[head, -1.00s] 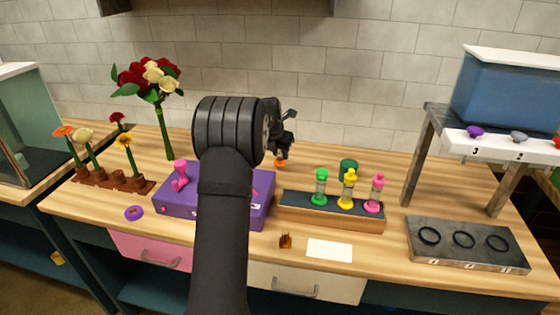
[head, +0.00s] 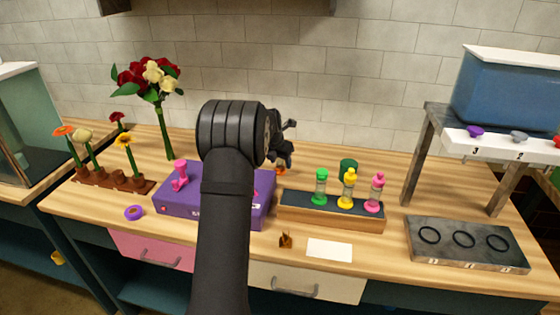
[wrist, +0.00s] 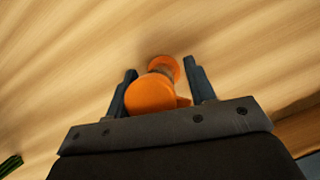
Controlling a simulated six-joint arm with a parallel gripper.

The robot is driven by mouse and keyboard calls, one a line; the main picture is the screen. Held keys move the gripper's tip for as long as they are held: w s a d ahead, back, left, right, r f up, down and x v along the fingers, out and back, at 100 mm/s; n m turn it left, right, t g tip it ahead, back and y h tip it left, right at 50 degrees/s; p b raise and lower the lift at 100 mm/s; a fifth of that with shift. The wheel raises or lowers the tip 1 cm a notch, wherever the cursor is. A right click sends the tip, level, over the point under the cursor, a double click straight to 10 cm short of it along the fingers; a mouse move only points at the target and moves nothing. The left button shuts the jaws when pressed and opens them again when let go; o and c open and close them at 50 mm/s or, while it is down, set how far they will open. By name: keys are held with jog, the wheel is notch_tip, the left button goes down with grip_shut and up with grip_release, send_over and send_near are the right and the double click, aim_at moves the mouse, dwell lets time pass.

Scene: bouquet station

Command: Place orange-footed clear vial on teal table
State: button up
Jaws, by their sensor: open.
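The orange-footed clear vial shows in the wrist view as an orange cap (wrist: 152,93) near the camera and an orange foot (wrist: 163,68) beyond it, against the wooden tabletop. Its clear middle is mostly hidden. My gripper (wrist: 160,68) is open, with one dark finger on each side of the vial. In the head view my gripper (head: 285,150) is behind the purple box's right end, low over the table, and only a bit of the vial's orange (head: 281,171) shows below it. The wooden-topped table (head: 380,270) has dark teal sides.
A slate-topped rack (head: 290,207) with green, yellow and pink vials stands right of my gripper. A purple box (head: 240,215) is in front, left. A grey block with three rings (head: 470,258) lies at the right.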

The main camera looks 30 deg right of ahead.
jog(key=v, duration=1.2)
jog(key=shift+r, duration=0.15)
jog(key=x, duration=1.1)
jog(key=shift+f, duration=0.35)
jog(key=shift+w+d+r, duration=0.1)
jog(key=shift+w+d, duration=0.05)
jog(key=shift+d, duration=0.05)
jog(key=shift+r, duration=1.5)
